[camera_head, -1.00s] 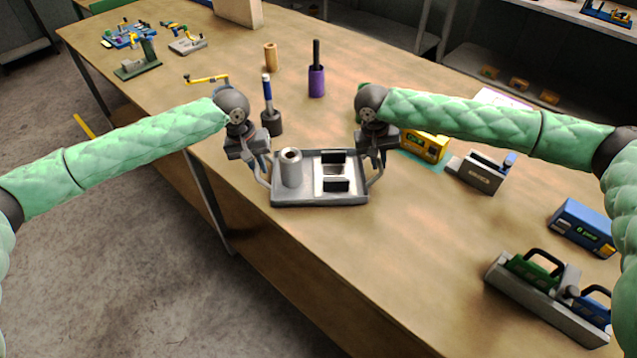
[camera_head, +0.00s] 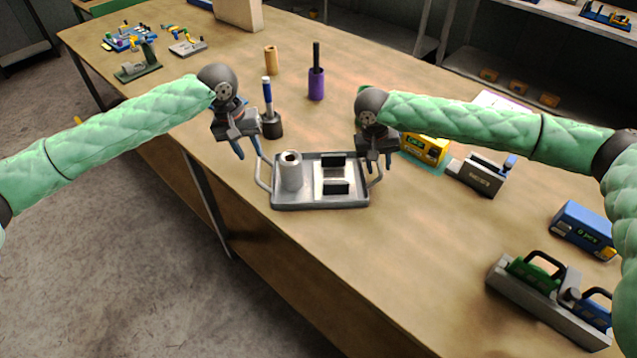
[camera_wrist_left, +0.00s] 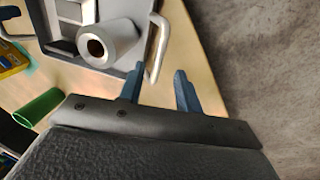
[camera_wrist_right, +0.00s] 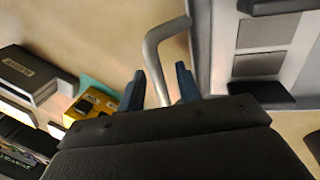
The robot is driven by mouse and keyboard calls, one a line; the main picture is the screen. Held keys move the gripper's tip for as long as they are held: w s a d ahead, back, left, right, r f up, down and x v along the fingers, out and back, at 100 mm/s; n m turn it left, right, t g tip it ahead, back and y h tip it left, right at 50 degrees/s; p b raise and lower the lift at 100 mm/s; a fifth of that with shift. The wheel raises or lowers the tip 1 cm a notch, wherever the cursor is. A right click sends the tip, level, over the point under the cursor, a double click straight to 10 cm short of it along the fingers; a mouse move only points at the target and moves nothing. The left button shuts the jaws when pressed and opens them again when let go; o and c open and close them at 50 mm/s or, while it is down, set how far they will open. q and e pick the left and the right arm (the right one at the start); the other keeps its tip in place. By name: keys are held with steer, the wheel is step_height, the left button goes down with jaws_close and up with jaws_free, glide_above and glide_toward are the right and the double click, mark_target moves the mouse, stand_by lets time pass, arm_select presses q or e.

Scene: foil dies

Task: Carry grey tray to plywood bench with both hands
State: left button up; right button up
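The grey tray (camera_head: 305,204) lies flat on the plywood bench (camera_head: 400,270). It holds a grey hollow cylinder (camera_head: 290,172) and a pale plate with two black blocks (camera_head: 333,174). My left gripper (camera_head: 249,152) is open, above and to the left of the tray's left handle (camera_head: 263,174). In the left wrist view that handle (camera_wrist_left: 157,50) is beyond the parted fingertips (camera_wrist_left: 158,80), not held. My right gripper (camera_head: 375,168) is open at the right handle (camera_head: 377,175). In the right wrist view the right handle (camera_wrist_right: 152,55) runs between the parted fingers (camera_wrist_right: 158,82).
A dark holder with a blue-handled tool (camera_head: 271,124) and a purple holder (camera_head: 316,84) stand behind the tray. A yellow box (camera_head: 425,150), a grey device (camera_head: 478,175) and a blue box (camera_head: 583,228) are to the right. Bench in front of the tray is clear.

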arm_select(q)
steer(key=r, duration=0.2)
steer(key=a+r, duration=0.1)
steer(key=r, duration=0.1)
steer(key=shift+r, duration=0.3)
arm_select(e)
steer(key=v, duration=1.2)
